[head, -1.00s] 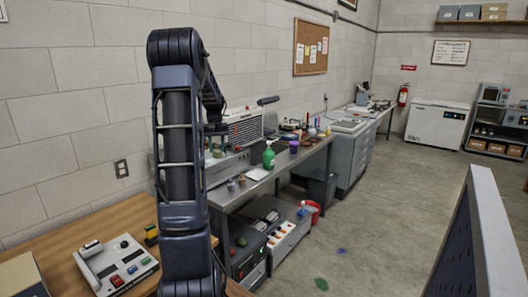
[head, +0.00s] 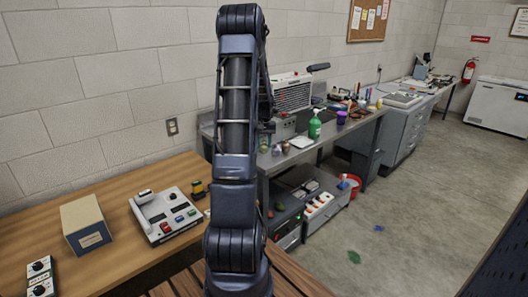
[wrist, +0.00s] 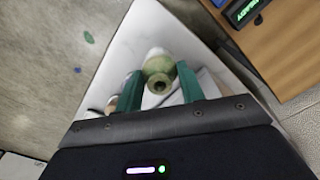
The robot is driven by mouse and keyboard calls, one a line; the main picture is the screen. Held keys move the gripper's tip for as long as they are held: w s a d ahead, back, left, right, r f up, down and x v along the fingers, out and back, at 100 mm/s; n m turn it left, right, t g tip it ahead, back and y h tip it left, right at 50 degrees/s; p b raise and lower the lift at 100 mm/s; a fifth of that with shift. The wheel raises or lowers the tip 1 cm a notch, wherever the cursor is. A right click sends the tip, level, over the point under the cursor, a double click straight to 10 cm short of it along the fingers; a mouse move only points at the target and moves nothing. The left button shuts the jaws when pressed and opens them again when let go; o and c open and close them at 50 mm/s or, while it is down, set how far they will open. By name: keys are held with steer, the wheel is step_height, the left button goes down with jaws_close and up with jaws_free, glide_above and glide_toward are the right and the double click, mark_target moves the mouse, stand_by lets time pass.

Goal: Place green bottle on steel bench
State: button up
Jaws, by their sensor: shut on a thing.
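In the wrist view, my gripper (wrist: 157,82) has its two teal fingers on either side of a pale olive-green bottle (wrist: 158,68). The jaws are shut on it, and its round dark mouth faces the camera. In the head view, my upright arm hides most of the gripper, and I cannot make out the held bottle there. The grey steel bench (head: 350,130) runs along the wall to the right of my arm. A bright green bottle with a white pump top (head: 315,128) stands upright on it.
A wooden table (head: 100,263) with a control box (head: 165,216) and a tan box (head: 86,226) is at left. A red bucket (head: 353,184) stands below the bench.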

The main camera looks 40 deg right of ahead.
mark_target(264, 151)
steer(key=shift+f, duration=2.2)
steer(key=shift+f, duration=0.1)
steer(key=o, duration=1)
steer(key=shift+o, duration=0.2)
